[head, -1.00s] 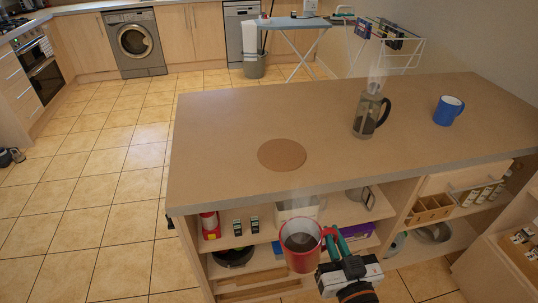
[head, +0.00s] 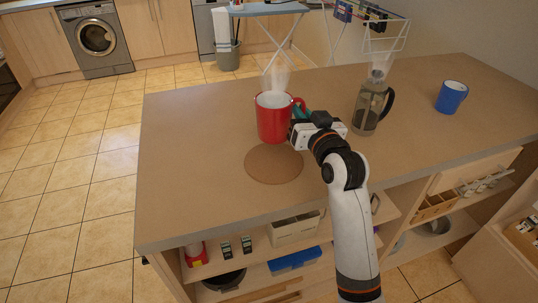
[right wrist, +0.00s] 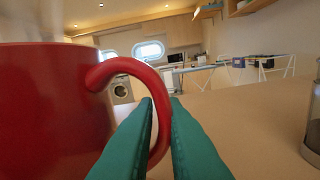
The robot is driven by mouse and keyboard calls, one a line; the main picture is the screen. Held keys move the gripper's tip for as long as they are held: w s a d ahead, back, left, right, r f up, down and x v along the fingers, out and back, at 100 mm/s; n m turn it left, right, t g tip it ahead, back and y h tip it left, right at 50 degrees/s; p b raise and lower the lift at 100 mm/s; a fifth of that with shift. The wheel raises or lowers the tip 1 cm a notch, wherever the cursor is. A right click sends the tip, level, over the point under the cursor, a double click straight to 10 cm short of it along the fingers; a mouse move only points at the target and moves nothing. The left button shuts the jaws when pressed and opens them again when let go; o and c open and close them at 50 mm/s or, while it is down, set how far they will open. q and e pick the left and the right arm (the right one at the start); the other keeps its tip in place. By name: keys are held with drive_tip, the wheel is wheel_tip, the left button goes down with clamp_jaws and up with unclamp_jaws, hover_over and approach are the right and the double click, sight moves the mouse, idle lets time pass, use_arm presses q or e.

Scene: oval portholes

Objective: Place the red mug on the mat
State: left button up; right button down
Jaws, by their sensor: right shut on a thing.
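The red mug (head: 272,122) is upright, with steam rising from it. In the head view its base shows just at the far edge of the round brown mat (head: 273,166); I cannot tell whether it hangs above the mat or stands behind it. My right gripper (head: 301,118) is shut on the mug's handle, on the mug's right side. In the right wrist view the teal fingers (right wrist: 160,125) close around the red handle (right wrist: 150,80), and the mug body (right wrist: 45,110) fills the left. My left gripper is not in view.
A glass coffee press (head: 370,107) stands on the counter (head: 205,130) to the right of my gripper, and a blue mug (head: 451,97) farther right. The counter left of the mat is clear. Open shelves with boxes (head: 296,228) lie below its front edge.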

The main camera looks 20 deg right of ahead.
drive_tip(key=shift+w+d+r, duration=0.15)
drive_tip(key=shift+w+r, duration=0.2)
drive_tip(key=shift+w, duration=0.1)
hover_over(298, 155)
wheel_tip(298, 155, down, 6)
drive_tip(key=shift+r+b, duration=0.25)
drive_tip(key=shift+b, duration=0.2)
drive_tip(key=shift+f, duration=2)
drive_tip(key=c, duration=1.9)
unclamp_jaws()
drive_tip(key=shift+f, duration=0.2)
drive_tip(key=shift+c, duration=0.2)
drive_tip(key=o, duration=0.4)
drive_tip(key=shift+o, duration=0.2)
